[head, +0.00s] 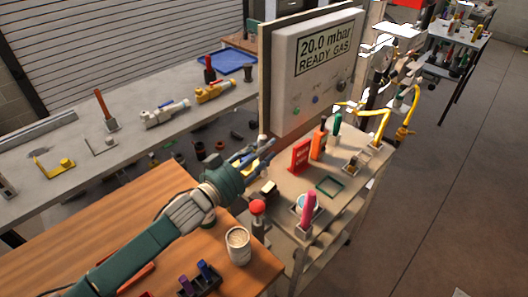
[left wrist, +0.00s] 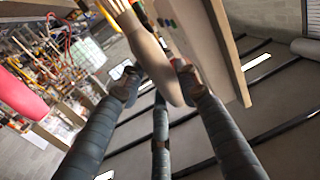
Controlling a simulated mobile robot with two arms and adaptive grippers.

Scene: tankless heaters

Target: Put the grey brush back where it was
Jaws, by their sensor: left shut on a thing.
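My left gripper (head: 262,153) reaches from the left over the near side of the cart, below the display panel. In the left wrist view its fingers (left wrist: 158,80) are closed around a long, smooth, tan-grey handle (left wrist: 150,55), which I take to be the brush. The handle slants across the view, and its upper end runs out at the top edge. In the head view the gripper hides most of it. My right gripper is not in view.
A pink-handled tool (head: 308,208) and a red-topped tool (head: 258,207) stand upright near the cart's front. Red, orange and green items (head: 318,143) stand farther back. The display panel (head: 317,68) rises behind. A wooden table (head: 120,215) with a cup (head: 238,245) lies left.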

